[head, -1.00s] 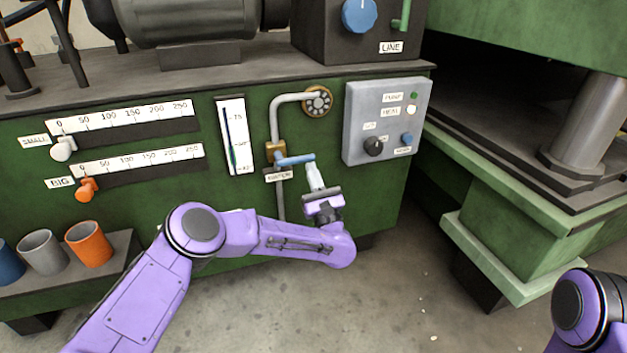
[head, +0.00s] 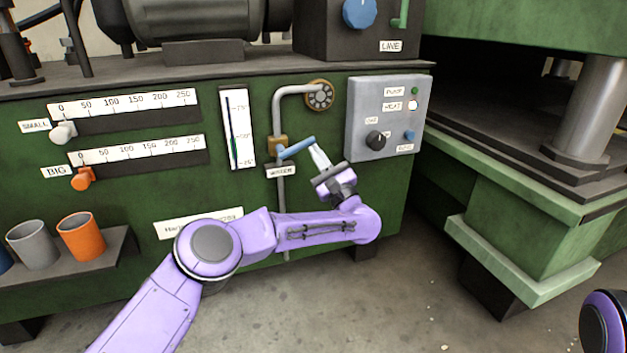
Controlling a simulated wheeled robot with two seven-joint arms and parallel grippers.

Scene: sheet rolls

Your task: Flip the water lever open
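The blue water lever (head: 298,148) sits on a brass valve (head: 277,146) on the grey pipe, above the WATER label (head: 281,172). It points right and tilts slightly upward. My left gripper (head: 319,156) is just right of and below the lever's free end, with its pale fingers pointing up toward it. The fingers look close together; whether they touch the lever or have a gap between them is not clear. My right gripper is out of view; only part of my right arm shows at the lower right.
A grey control box (head: 384,117) with knobs and buttons is right of the lever. A gauge (head: 238,128) is on its left. Sliders and a shelf with coloured cups (head: 82,236) are farther left. A green press (head: 520,230) stands at right.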

